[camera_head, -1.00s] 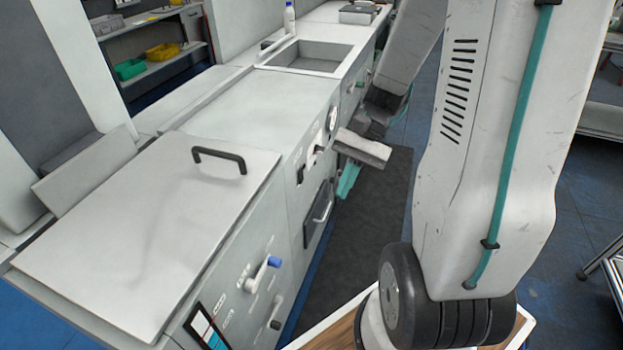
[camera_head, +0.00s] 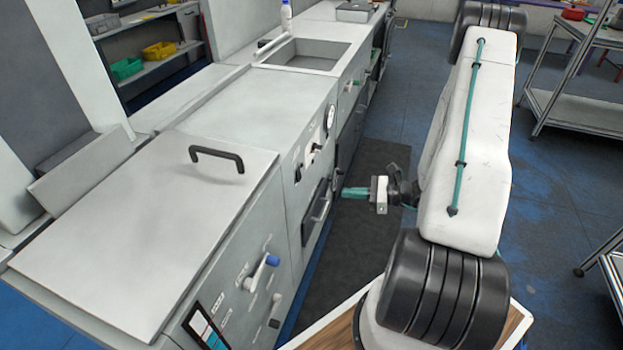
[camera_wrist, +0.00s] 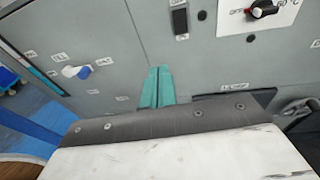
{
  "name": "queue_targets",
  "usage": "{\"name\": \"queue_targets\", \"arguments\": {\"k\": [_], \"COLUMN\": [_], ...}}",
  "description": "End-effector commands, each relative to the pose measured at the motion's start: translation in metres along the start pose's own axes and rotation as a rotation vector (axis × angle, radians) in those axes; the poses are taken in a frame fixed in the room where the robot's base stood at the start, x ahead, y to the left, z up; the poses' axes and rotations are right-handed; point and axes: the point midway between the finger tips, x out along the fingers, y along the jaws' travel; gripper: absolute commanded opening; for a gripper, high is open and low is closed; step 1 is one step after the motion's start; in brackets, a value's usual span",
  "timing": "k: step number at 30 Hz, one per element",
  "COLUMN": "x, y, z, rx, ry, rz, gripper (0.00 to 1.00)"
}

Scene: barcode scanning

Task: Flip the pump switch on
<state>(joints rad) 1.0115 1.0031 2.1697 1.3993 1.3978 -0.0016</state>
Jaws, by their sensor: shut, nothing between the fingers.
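A black rocker switch (camera_head: 299,174) is on the grey front panel of the machine. It also shows near the top of the wrist view (camera_wrist: 180,21), with a small label below it that I cannot read. Whether this is the pump switch, and which way it is set, I cannot tell. My gripper (camera_head: 346,192) has teal fingers, pressed together and empty. It points left at the panel and appears apart from it. In the wrist view the fingertips (camera_wrist: 160,70) show below and left of the switch.
A red and black dial (camera_wrist: 262,9) is right of the switch. A drawer handle (camera_head: 321,208) juts out below. The dark floor mat (camera_head: 345,250) is clear.

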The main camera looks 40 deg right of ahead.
Motion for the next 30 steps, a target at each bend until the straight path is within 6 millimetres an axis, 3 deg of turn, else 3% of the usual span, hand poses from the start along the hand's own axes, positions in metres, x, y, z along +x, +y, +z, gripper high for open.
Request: {"name": "queue_targets", "arguments": {"k": [3,5,19,23,30], "x": [-0.001,-0.002,0.003,0.020,0.070], "y": [-0.023,-0.028,-0.030,-0.031,-0.037], "z": [0.004,0.005,0.007,0.007,0.008], "rx": [-0.005,-0.004,-0.004,-0.004,-0.006], "ry": [-0.010,-0.014,-0.020,-0.020,-0.020], "rz": [-0.080,-0.102,-0.110,-0.107,-0.105], "gripper": [0.00,0.00,0.00,0.00,0.00]}}
